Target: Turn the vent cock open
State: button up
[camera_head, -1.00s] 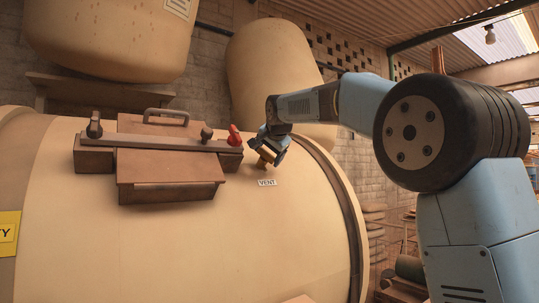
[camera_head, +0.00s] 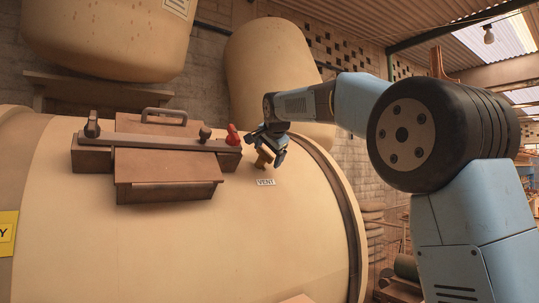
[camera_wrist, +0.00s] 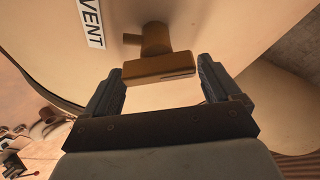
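The brass vent cock (camera_head: 264,157) stands on the cream vessel, just above the VENT label (camera_head: 265,182). In the wrist view its crossbar handle (camera_wrist: 160,68) lies crosswise between my fingertips, with its round stem behind. My gripper (camera_head: 267,149) is at the cock, reaching down from the upper right; it also shows in the wrist view (camera_wrist: 162,68). Its two dark fingers are apart, one beyond each end of the handle. A narrow gap shows at each end. I cannot tell how deep the handle sits between the fingers.
The cream vessel (camera_head: 230,235) fills the foreground. A brown hatch (camera_head: 165,172) with a clamp bar and a red knob (camera_head: 233,135) is left of the cock. A raised flange (camera_head: 342,205) curves to the right. Another tank (camera_head: 275,65) stands behind my arm.

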jog(key=shift+o, duration=0.6)
jog(key=shift+a, duration=0.1)
jog(key=v, duration=1.3)
jog(key=shift+s, duration=0.35)
jog(key=shift+r, duration=0.1)
